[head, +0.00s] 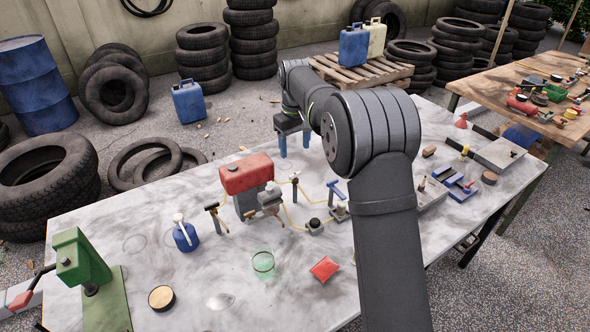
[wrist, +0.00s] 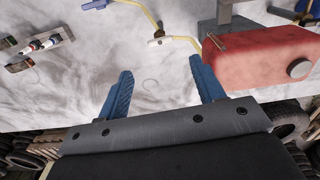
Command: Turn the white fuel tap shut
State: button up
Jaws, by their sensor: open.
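The small white fuel tap (head: 294,178) stands on the marble-topped table beside the red fuel tank (head: 246,173), on the yellow fuel line. In the wrist view the white tap (wrist: 157,42) lies beyond the fingertips, roughly between them, and the tank (wrist: 262,60) fills the right. My gripper (head: 294,147) has two blue fingers pointing down. It is open and empty, above and behind the tap in the head view, apart from it. The open fingers also show in the wrist view (wrist: 160,68). The tap's exact handle angle is too small to tell.
Another tap with a blue handle (head: 333,187) stands right of the white one. A blue can (head: 185,235), green glass (head: 263,263) and red packet (head: 324,268) lie nearer the front. The marble tabletop (wrist: 75,80) near my fingers is bare.

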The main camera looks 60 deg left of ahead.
aim_at(295, 174)
notch_tip(295, 174, down, 9)
jog(key=shift+f, duration=0.15)
jog(key=c, duration=1)
jog(key=shift+m, duration=0.5)
jog(key=o, duration=1)
